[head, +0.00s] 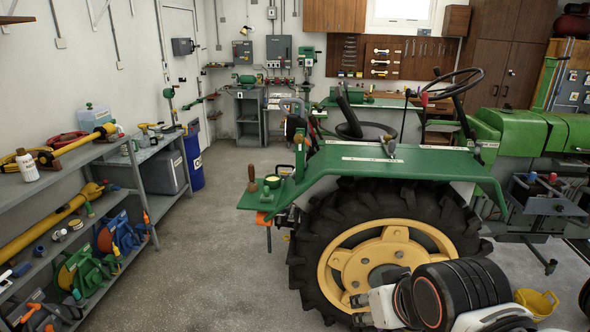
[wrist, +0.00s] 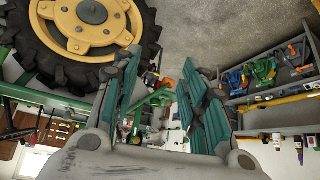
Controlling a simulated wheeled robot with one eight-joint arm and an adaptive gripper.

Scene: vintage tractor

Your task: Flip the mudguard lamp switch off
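The tractor's green mudguard (head: 345,160) arches over the large rear wheel in the middle of the head view. A small round lamp-like fitting with a pale yellow top (head: 272,181) sits on its lower left end, beside a brown knob-like piece (head: 252,179). The lamp's switch is too small to make out, so its position cannot be told. My gripper (wrist: 160,72) is open and empty in the wrist view, its two teal-padded fingers wide apart. The wrist picture looks upside down; green tractor parts (wrist: 150,106) show between the fingers, apart from them.
The rear wheel (head: 385,250) stands close to my arm at the lower right; it also shows in the wrist view (wrist: 92,12). A loaded grey shelf (head: 100,205) lines the left wall. A yellow bucket (head: 537,302) is at the lower right. The floor (head: 215,260) left of the tractor is clear.

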